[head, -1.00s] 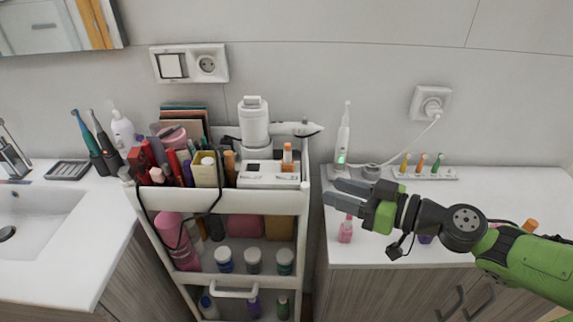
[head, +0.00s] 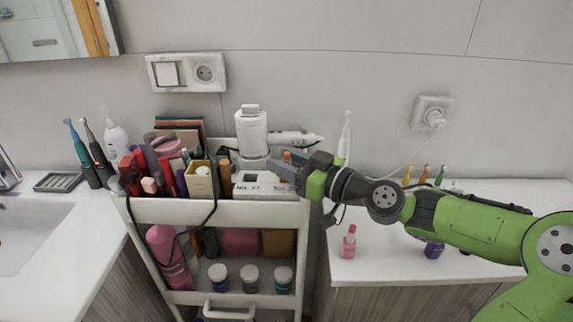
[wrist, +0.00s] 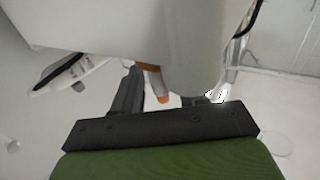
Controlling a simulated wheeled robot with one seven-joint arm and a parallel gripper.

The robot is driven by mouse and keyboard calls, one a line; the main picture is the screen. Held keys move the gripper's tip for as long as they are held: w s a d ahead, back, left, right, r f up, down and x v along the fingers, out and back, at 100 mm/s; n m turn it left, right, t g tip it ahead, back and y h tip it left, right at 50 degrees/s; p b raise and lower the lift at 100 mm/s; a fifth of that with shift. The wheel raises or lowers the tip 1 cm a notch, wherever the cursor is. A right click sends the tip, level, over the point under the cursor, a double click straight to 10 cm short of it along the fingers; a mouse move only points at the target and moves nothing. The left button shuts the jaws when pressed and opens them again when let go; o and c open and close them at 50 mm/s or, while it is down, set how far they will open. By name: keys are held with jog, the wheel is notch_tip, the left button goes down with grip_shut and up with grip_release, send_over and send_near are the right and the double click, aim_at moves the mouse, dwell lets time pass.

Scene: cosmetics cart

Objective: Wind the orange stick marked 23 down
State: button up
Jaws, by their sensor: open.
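The orange stick (head: 287,156) stands upright on the white box (head: 262,190) on the cart's top tier. In the head view only its orange top shows, as my gripper (head: 284,164) covers the rest. My gripper is open, reaching in from the right at the stick's level. I cannot tell whether a finger touches it. The number 23 is not readable.
A white hair dryer (head: 252,135) stands close behind the box. Bottles and tubes, including an orange-brown tube (head: 225,178), crowd the tier to the left. A pink bottle (head: 348,242) stands on the right counter below my arm.

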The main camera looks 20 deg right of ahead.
jog(key=shift+c, duration=0.4)
grip_shut()
jog(key=shift+m+t+h, duration=0.3)
jog(key=shift+m+h, duration=0.1)
jog(key=shift+h, duration=0.1)
jog(key=shift+m+t+h, duration=0.5)
jog(key=shift+m+h, duration=0.1)
jog(key=shift+h, duration=0.2)
jog(key=m+h, duration=0.1)
jog(key=h, duration=0.1)
jog(key=m+t+h+p, duration=0.1)
jog(key=shift+a+r+m+h, duration=0.1)
jog(key=shift+a+m+h, duration=0.05)
jog(key=shift+m+h, duration=0.2)
jog(key=shift+m+t+h, duration=0.4)
jog(key=shift+m+h, duration=0.05)
jog(key=shift+h, duration=0.5)
jog(key=shift+m+h+p, duration=0.3)
jog(key=shift+h, duration=0.1)
